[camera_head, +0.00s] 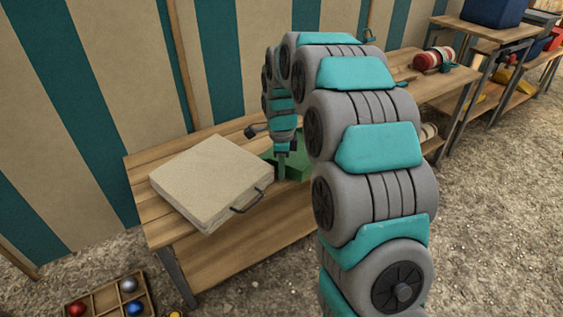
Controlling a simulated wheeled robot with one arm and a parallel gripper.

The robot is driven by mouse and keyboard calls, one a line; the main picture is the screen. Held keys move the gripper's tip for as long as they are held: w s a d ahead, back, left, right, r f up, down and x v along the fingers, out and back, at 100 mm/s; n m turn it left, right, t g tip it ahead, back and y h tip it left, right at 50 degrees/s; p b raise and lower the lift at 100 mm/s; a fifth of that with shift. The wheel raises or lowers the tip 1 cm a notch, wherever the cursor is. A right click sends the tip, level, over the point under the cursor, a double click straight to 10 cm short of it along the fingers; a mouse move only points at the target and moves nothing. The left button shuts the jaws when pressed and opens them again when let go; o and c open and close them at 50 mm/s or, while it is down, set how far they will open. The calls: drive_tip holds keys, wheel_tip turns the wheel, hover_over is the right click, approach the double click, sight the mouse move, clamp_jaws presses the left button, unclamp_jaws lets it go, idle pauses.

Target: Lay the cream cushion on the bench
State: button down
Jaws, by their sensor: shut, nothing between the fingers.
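The cream cushion (208,175) is a thick, square, pale block with a dark handle on its front right edge. It lies flat on the wooden bench (145,195), towards the bench's left end. My gripper (281,172) points down just to the right of the cushion, apart from it, over or beside a green object. It is shut with nothing in it. Its tips are small in the picture, and my arm hides part of the bench to the right.
A green box-like object (297,166) sits on the bench, partly behind my gripper. A red and white cylinder (433,59) lies on the surface further right. A divided wooden tray with coloured balls (105,301) is on the ground at lower left. Striped cloth (100,90) hangs behind the bench.

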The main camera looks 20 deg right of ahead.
sight(264, 166)
drive_tip(key=shift+f, duration=0.1)
drive_tip(key=shift+w+a, duration=0.25)
drive_tip(key=shift+a, duration=0.5)
drive_tip(key=shift+w+a, duration=0.2)
drive_tip(key=shift+a, duration=0.6)
drive_tip(key=shift+w+a, duration=0.25)
drive_tip(key=shift+a, duration=0.5)
